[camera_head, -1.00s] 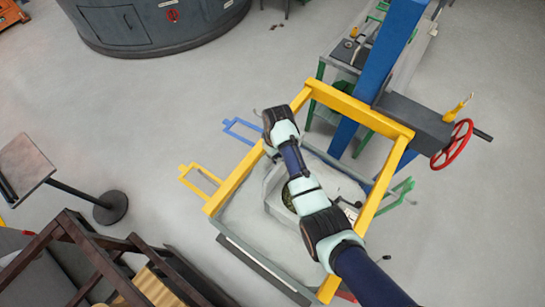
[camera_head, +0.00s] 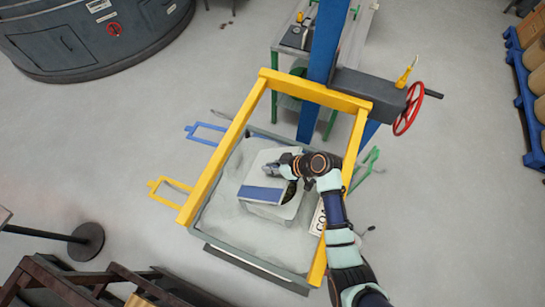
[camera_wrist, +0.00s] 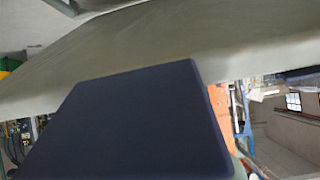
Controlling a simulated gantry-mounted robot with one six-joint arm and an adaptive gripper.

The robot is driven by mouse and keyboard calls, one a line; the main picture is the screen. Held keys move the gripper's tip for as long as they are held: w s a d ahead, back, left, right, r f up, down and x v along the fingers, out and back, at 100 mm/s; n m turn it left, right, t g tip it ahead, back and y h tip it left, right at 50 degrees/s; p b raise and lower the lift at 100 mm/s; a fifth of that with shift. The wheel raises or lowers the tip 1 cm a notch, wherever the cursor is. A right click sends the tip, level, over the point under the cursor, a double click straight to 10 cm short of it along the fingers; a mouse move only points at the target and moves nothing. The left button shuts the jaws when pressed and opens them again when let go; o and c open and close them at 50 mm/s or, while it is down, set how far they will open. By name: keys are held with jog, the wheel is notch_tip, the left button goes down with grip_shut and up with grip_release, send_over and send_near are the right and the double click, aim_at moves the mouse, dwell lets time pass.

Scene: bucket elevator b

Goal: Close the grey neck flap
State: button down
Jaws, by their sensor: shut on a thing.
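In the head view a pale grey box-like neck stands inside the yellow frame. Its light grey flap (camera_head: 258,172) lies on the left of its top, and a blue panel (camera_head: 260,195) lies along the near side. A dark opening shows at the right, partly covered by my arm. My gripper (camera_head: 272,168) points left at the grey flap and seems shut on its edge; the fingertips are small there. In the wrist view a grey surface (camera_wrist: 110,50) crosses the upper part, and a dark navy panel (camera_wrist: 130,125) fills the middle. The fingertips are not clear there.
The yellow frame (camera_head: 225,145) surrounds the neck. A blue post (camera_head: 323,65) and a red handwheel (camera_head: 408,108) stand at the far right side. Blue (camera_head: 206,132) and yellow (camera_head: 165,188) handles stick out left. Open floor lies to the left.

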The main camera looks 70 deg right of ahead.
jog(key=shift+s+f+t+b, duration=0.4)
jog(key=shift+s+t+b, duration=0.1)
jog(key=shift+s+b, duration=0.1)
jog(key=c, duration=1.2)
grip_release()
